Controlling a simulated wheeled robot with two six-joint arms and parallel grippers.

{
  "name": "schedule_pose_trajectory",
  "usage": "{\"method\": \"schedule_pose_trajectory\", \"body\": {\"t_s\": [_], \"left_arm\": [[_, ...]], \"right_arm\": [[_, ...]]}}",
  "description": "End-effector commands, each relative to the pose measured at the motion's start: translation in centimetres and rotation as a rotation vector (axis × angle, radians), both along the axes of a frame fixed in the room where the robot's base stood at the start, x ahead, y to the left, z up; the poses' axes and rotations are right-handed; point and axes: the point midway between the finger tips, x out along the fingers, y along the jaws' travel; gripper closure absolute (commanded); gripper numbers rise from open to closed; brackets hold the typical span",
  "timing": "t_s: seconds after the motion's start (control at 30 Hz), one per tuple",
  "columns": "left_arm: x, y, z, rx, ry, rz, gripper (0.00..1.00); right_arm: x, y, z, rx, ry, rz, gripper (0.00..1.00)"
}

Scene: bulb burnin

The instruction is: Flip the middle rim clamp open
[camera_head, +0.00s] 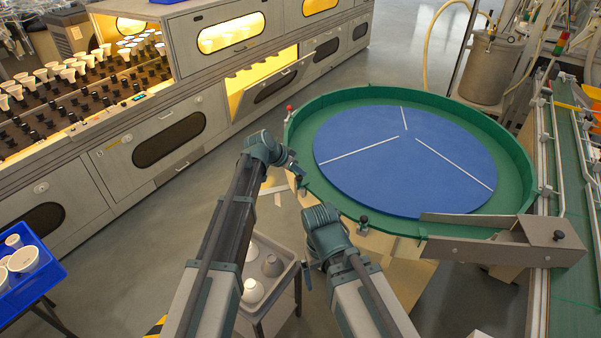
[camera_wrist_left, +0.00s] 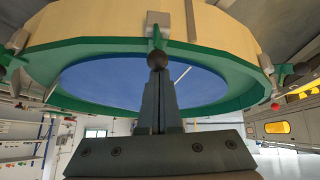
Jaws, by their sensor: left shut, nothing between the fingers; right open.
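The round table has a green rim (camera_head: 525,165) around a blue disc (camera_head: 405,180) with white lines. The middle rim clamp (camera_wrist_left: 154,36) shows in the left wrist view as a green lever on a grey bracket, ending in a dark ball knob (camera_wrist_left: 156,60). My left gripper (camera_head: 297,172) is shut and empty at the rim's near left side. In its wrist view the closed fingertips (camera_wrist_left: 157,74) are right at the knob; I cannot tell whether they touch. In the head view this gripper mostly hides the clamp. My right gripper (camera_head: 307,277) is open, lower down, away from the rim.
A red-knobbed clamp (camera_head: 290,108) sits farther along the rim, and a black-knobbed clamp (camera_head: 363,222) sits nearer. A grey chute (camera_head: 500,240) crosses the rim at right. A tray cart (camera_head: 285,285) with pale cups stands beneath my arms.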

Motion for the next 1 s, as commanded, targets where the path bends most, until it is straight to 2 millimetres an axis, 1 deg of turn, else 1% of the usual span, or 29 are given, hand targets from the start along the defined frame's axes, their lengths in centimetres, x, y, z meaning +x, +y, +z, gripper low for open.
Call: {"method": "schedule_pose_trajectory", "body": {"t_s": [0.27, 0.47, 0.67, 1.0], "left_arm": [[-0.5, 0.7, -0.4, -0.069, -0.045, 0.002, 1.00], [-1.2, 1.5, -0.9, -0.176, -0.114, 0.004, 1.00], [-1.9, 2.6, -1.7, -0.325, -0.212, 0.004, 1.00], [-2.6, 3.9, -3.0, -0.588, -0.385, 0.003, 1.00]], "right_arm": [[0.0, 0.0, -1.6, 0.000, 0.000, 0.000, 0.00], [0.0, 0.0, -4.2, 0.000, 0.000, 0.000, 0.00], [0.0, 0.0, -8.2, 0.000, 0.000, 0.000, 0.00], [0.0, 0.0, -15.9, 0.000, 0.000, 0.001, 0.00]]}}
